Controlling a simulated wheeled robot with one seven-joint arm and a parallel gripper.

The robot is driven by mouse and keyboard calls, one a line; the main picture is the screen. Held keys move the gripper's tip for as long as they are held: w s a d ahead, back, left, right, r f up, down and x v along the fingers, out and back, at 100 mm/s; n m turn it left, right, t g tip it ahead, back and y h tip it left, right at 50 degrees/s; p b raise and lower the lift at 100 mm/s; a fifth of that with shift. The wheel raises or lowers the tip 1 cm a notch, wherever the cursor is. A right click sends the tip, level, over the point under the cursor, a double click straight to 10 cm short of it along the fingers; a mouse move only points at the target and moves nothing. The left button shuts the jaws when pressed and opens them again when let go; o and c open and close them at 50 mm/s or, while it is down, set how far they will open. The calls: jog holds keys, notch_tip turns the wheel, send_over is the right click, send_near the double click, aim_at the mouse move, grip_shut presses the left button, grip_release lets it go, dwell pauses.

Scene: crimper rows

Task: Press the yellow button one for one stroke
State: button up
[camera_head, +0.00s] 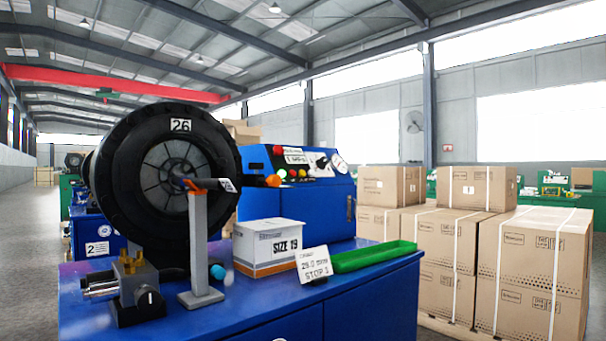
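The blue control box (330,201) of the crimper stands on the blue bench behind the white carton. Its sloped panel carries a row of small buttons: a lit green one (282,173), a small yellowish one (292,174) and a red one (302,173). They are tiny here, so the yellow one's exact shape is unclear. A red knob (278,150) and a round gauge (339,163) sit higher on the panel. My gripper is not in view.
The black crimper head (165,130) marked 26 and a grey stand (199,250) fill the left of the blue bench (245,312). A SIZE 19 carton (268,248), a STOP 1 card (316,264) and a green tray (375,256) stand before the panel. Stacked cartons (440,265) stand right.

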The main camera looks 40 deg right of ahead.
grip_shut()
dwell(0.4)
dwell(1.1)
